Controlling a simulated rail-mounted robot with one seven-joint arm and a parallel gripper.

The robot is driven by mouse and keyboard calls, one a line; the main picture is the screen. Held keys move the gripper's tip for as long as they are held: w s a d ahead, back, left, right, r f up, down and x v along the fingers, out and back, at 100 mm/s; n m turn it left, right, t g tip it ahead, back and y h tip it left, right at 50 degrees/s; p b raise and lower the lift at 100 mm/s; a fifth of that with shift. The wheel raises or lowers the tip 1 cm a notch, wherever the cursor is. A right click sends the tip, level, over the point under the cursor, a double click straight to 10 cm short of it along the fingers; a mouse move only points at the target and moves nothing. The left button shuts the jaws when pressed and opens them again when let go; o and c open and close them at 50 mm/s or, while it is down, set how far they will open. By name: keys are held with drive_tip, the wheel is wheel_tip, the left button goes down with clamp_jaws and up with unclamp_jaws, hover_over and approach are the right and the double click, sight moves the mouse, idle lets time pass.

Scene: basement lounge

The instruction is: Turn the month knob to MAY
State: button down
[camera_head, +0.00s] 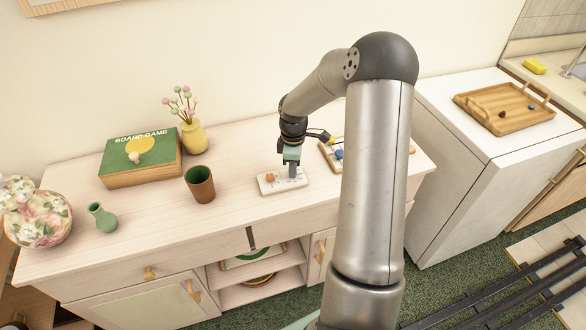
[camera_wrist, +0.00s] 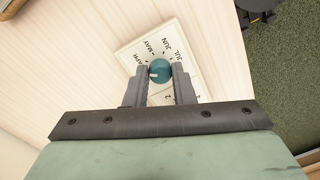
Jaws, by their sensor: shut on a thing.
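The month knob (camera_wrist: 159,68) is a round teal knob with a short pale mark on its left part. It stands on a white panel (camera_wrist: 135,51) lettered APR, MAY, JUN and JUL around it. The mark points left, roughly to the APR side; the exact setting is hard to read. My gripper (camera_wrist: 160,72) is shut on the knob, one finger on each side. In the head view my gripper (camera_head: 292,172) reaches down onto the white panel (camera_head: 268,189) and hides the knob there.
An orange knob (camera_head: 270,177) shows on the panel's left part. A brown cup (camera_head: 201,186) stands to the left on the pale cabinet (camera_head: 150,228). A wooden-edged board (camera_head: 328,155) lies close to the right, partly behind my arm. A board game box (camera_head: 140,160) stands farther left.

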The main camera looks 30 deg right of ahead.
drive_tip(key=m+b, duration=0.2)
drive_tip(key=m, duration=0.3)
drive_tip(key=shift+f+m+b, duration=0.1)
drive_tip(key=shift+m+b, duration=0.2)
drive_tip(key=m+b, duration=0.2)
drive_tip(key=m, duration=0.3)
drive_tip(key=shift+t, duration=0.3)
drive_tip(key=shift+m, duration=0.3)
drive_tip(key=c, duration=1.2)
unclamp_jaws()
wheel_tip(320, 180, up, 18)
drive_tip(key=b, duration=0.1)
drive_tip(key=shift+d+f, duration=0.2)
drive_tip(key=shift+d, duration=0.2)
